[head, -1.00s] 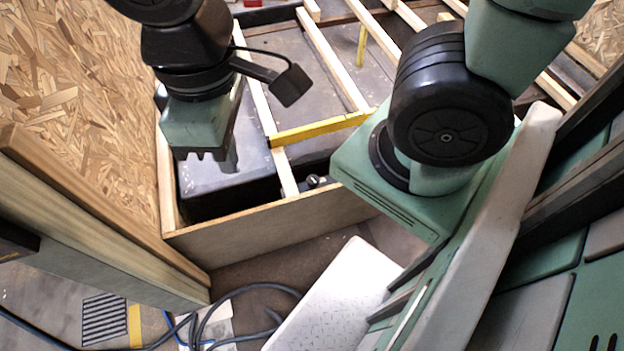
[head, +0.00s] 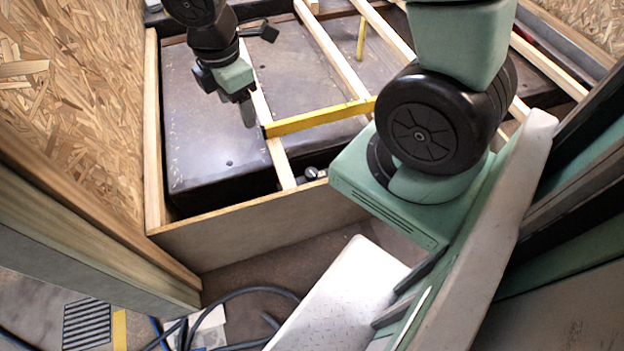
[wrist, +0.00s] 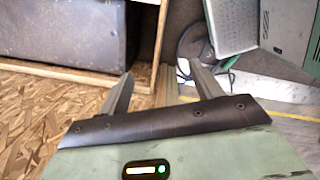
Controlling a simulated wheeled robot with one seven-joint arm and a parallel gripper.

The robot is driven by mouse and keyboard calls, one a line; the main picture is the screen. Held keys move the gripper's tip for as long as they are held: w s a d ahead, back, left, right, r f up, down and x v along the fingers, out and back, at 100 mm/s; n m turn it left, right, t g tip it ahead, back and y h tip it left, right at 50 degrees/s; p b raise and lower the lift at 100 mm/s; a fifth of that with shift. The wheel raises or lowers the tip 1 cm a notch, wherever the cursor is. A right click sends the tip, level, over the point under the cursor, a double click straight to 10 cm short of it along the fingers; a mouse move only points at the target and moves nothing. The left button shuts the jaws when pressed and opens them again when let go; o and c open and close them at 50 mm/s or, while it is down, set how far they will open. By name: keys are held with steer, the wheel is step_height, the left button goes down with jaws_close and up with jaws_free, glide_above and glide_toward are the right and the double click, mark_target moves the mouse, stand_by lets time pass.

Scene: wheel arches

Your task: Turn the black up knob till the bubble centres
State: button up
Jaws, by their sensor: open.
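My gripper (head: 247,112) hangs over the timber frame, near the left end of a yellow bar (head: 320,117) that looks like a spirit level lying across the joists. The bar's bubble is too small to make out. A small dark and silver round fitting (head: 311,173) sits low between the joists, near the front board; I cannot tell whether it is the black up knob. It is below and to the right of my gripper. In the wrist view my gripper (wrist: 162,86) shows two spread fingers with nothing held; neither bar nor knob shows there.
Wooden joists (head: 277,150) cross a dark grey box (head: 215,150). A chipboard wall (head: 75,90) stands close on the left. A front board (head: 250,232) edges the pit. A pale tread plate (head: 345,295) and dark cables (head: 250,293) lie nearer me.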

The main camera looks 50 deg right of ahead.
steer(key=w+d+f+n+b, duration=0.2)
steer(key=d+f+n+b, duration=0.1)
steer(key=d+f, duration=0.5)
steer(key=w+d+f+n+b, duration=0.1)
steer(key=d+f+n+b, duration=0.4)
steer(key=f, duration=0.6)
steer(key=n+b, duration=0.3)
steer(key=n, duration=0.2)
glide_above(311, 172)
step_height(311, 172, down, 12)
steer(key=shift+g+y, duration=0.3)
steer(key=shift+y, duration=0.1)
step_height(311, 172, down, 17)
steer(key=b, duration=0.8)
steer(key=shift+r, duration=0.2)
steer(key=shift+c, duration=0.4)
steer(key=c, duration=0.9)
